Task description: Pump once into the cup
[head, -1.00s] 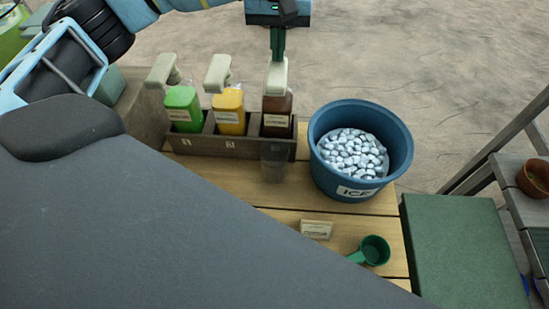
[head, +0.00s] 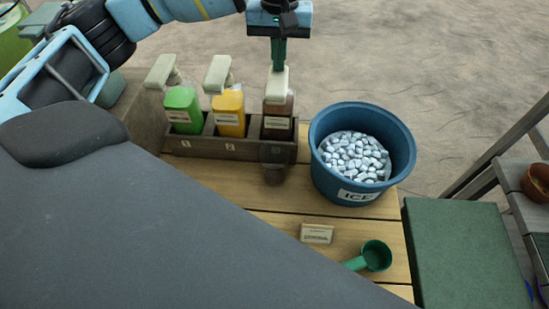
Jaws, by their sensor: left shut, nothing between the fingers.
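The brown bottle (head: 278,125) with a cream pump head (head: 276,85) stands in the third, right-hand slot of a dark rack (head: 230,147). A clear cup (head: 273,155) stands in front of that slot, below the pump's spout; something dark brown shows low in it. My left gripper (head: 279,66) comes down from above, shut and empty, with its fingertips at the top of the brown bottle's pump head, apparently touching it. My right gripper is not in view.
Green (head: 183,110) and yellow (head: 230,113) pump bottles fill the other slots. A blue ice bucket (head: 330,165) stands close on the right. A small card (head: 317,233) and green scoop (head: 375,256) lie in front. A green surface (head: 460,250) is at right.

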